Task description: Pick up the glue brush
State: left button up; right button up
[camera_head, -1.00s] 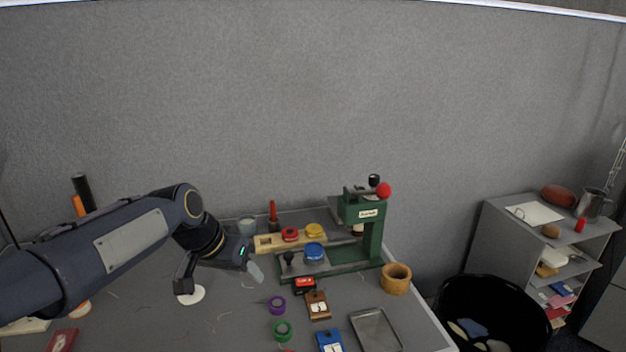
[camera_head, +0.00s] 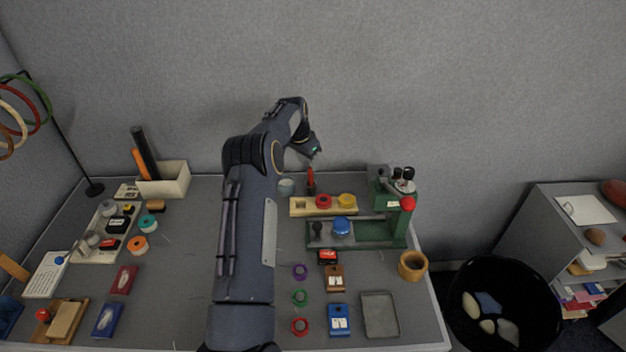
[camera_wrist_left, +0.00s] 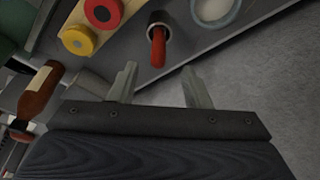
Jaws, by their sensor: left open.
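The glue brush, as I take it, is the red-handled stick (camera_head: 310,177) standing upright in a small dark holder near the back edge of the table. In the left wrist view its red handle (camera_wrist_left: 158,48) points toward my gripper, with the dark holder around its base. My left gripper (camera_head: 315,155) is above and just behind it in the head view. In the left wrist view the two pale fingers of my left gripper (camera_wrist_left: 158,78) are spread and empty, with the handle beyond their tips, roughly between them. My right gripper is not in view.
A pale cup (camera_head: 286,187) stands left of the brush. A wooden strip (camera_head: 297,207) with red and yellow discs lies in front, and a green press (camera_head: 393,225) stands to the right. The grey wall rises close behind.

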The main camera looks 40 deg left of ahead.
aim_at(310, 168)
pick_arm(q)
jog(key=b+x, duration=0.2)
jog(key=x, duration=0.2)
jog(key=shift+d+f, duration=0.15)
jog(key=shift+f, duration=0.15)
jog(key=shift+w+f, duration=0.1)
jog(key=shift+f, duration=0.25)
jog(key=shift+r, duration=0.1)
jog(key=shift+c, duration=0.3)
grip_shut()
